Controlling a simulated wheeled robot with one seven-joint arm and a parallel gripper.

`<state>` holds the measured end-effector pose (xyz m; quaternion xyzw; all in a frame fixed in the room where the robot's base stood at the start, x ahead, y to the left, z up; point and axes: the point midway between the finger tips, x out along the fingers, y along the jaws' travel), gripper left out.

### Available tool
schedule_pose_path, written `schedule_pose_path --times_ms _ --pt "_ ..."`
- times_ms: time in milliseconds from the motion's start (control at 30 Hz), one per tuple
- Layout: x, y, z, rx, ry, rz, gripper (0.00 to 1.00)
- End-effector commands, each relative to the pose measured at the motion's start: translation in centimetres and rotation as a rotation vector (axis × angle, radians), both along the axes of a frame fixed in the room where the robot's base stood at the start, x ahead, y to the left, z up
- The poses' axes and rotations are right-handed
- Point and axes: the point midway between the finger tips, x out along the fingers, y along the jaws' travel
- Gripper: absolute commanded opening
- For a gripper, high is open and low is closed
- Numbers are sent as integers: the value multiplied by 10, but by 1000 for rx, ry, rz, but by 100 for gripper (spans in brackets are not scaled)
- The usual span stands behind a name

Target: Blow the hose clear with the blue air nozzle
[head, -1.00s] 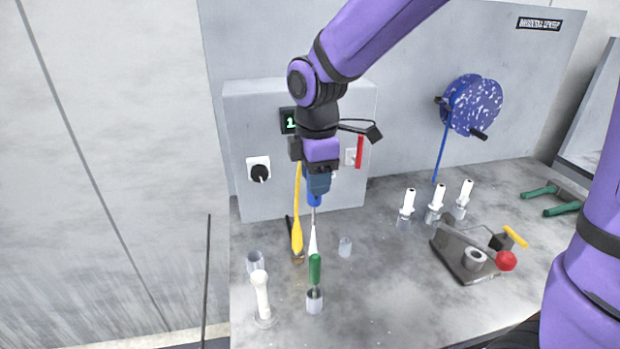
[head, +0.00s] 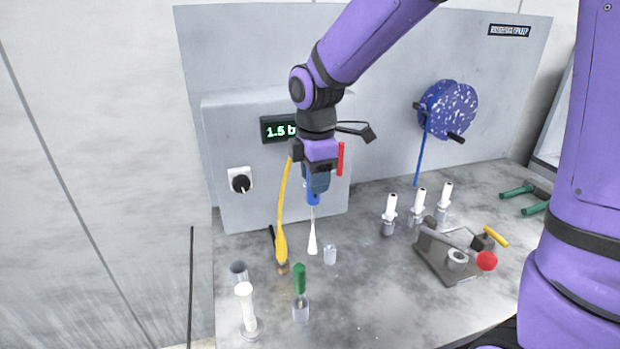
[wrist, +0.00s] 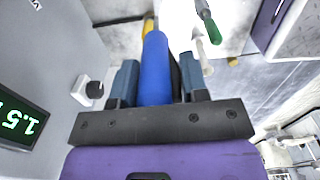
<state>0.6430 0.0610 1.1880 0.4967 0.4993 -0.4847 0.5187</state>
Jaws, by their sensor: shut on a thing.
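My gripper (head: 315,180) points down above the bench and is shut on the blue air nozzle (head: 313,198). In the wrist view the blue nozzle body (wrist: 157,65) sits between the two fingers. A thin tip extends below it, with a white cone shape (head: 312,238) widening downward. I cannot tell whether that cone is air or a solid part. The yellow hose (head: 281,220) hangs to the left of the nozzle, its lower end near a brownish fitting (head: 283,268) by the bench. The nozzle tip looks apart from the hose.
A lit display (head: 280,130) reads about 1.5, above a black knob (head: 240,182). A clamp fixture (head: 450,255), white-topped holders (head: 419,205) and a blue reel (head: 447,110) are right.

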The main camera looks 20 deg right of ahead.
Motion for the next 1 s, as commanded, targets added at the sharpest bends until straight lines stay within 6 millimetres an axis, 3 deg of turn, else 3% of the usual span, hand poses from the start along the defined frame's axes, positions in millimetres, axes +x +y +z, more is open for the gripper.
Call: schedule_pose_path --times_ms 1000 --pt "27 -45 -3 0 0 -1 3"
